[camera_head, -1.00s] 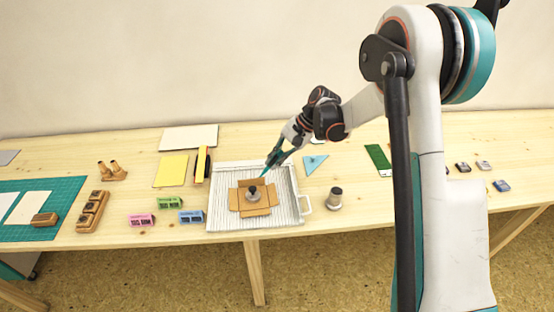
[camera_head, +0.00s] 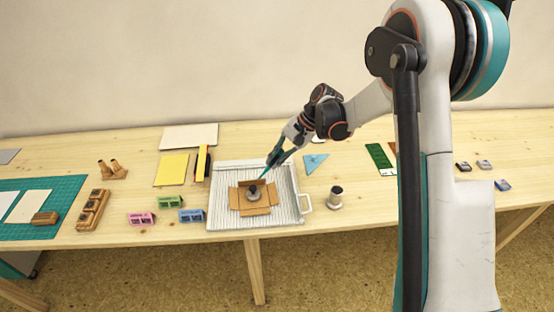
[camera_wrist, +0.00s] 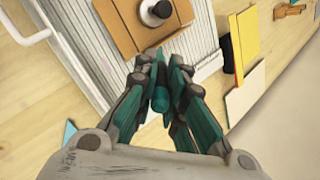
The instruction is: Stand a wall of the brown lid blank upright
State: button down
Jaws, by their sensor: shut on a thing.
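The brown lid blank (camera_head: 265,210) lies on the white ribbed board (camera_head: 220,172), with flat walls around its middle. A round grey weight with a black knob (camera_head: 253,190) stands on its middle; both also show in the wrist view, the blank (camera_wrist: 117,28) and the knob (camera_wrist: 161,9). My gripper (camera_head: 263,177) is at the blank's far wall, its teal fingers pointing down. In the wrist view my gripper (camera_wrist: 160,62) has its fingertips together at the blank's edge, shut on that wall. The fingers hide the grasped part, and I cannot tell the wall's exact tilt.
A second weight (camera_head: 335,196) stands right of the board's handle (camera_head: 306,204). A blue triangle (camera_head: 314,162) lies behind it. Pink (camera_head: 141,219), green (camera_head: 169,202) and blue (camera_head: 191,216) blocks stand left of the board. A yellow sheet (camera_head: 171,170) lies at back left.

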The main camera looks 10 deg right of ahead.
notch_tip(320, 180, up, 8)
jog(key=w+p, duration=0.2)
jog(key=p, duration=0.2)
dwell(1.0)
jog(key=shift+f, duration=0.1)
dwell(1.0)
